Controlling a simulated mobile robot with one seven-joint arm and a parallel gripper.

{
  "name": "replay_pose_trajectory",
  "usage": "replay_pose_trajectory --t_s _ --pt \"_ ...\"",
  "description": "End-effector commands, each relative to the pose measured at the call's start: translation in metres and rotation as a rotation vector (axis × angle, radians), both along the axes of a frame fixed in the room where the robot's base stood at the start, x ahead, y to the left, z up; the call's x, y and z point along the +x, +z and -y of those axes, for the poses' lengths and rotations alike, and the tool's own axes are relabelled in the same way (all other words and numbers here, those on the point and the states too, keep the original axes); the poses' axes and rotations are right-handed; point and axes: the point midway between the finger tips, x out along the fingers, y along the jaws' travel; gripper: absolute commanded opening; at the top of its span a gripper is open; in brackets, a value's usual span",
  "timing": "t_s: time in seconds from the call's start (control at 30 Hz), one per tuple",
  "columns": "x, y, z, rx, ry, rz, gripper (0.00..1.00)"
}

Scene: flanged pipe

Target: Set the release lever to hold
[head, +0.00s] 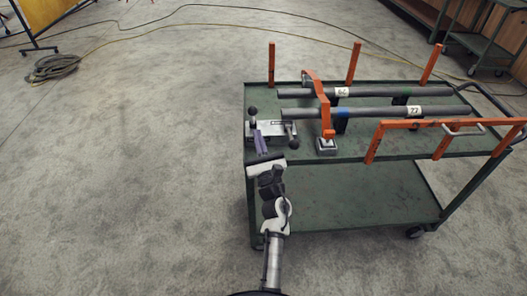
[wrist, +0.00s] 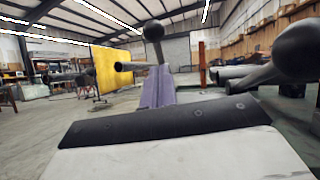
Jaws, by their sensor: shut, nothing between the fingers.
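A pale grey fixture box (head: 272,129) with a small unreadable label sits at the left end of the green cart's top. It has a black ball-knobbed lever standing up at its left (head: 252,111) and another black knob at its right front (head: 293,144). I cannot tell from the markings which is the release lever. My gripper (head: 260,136) has purple fingers, shut and empty, at the box's left front. In the wrist view the fingers (wrist: 158,78) point toward the upright knob (wrist: 153,31). The other knob (wrist: 297,50) looms close at right. Contact is unclear.
The green cart (head: 345,205) carries two dark pipes, tagged 6C (head: 375,91) and 77 (head: 380,111). An orange arm (head: 321,100) crosses over them beside the box. Orange posts (head: 271,65) and an orange rail (head: 410,124) edge the cart. Floor (head: 130,170) left is clear.

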Motion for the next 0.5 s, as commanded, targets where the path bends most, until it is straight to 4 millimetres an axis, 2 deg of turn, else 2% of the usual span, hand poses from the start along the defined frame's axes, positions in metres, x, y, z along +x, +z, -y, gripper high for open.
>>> replay_pose_trajectory --t_s 0.03,0.2,0.5 --pt "0.008 0.008 -0.002 0.0 0.002 0.001 0.0" --pt "0.026 0.016 -0.006 0.001 0.001 0.001 0.0" --pt "0.033 0.018 -0.008 0.0 0.0 0.0 0.0"
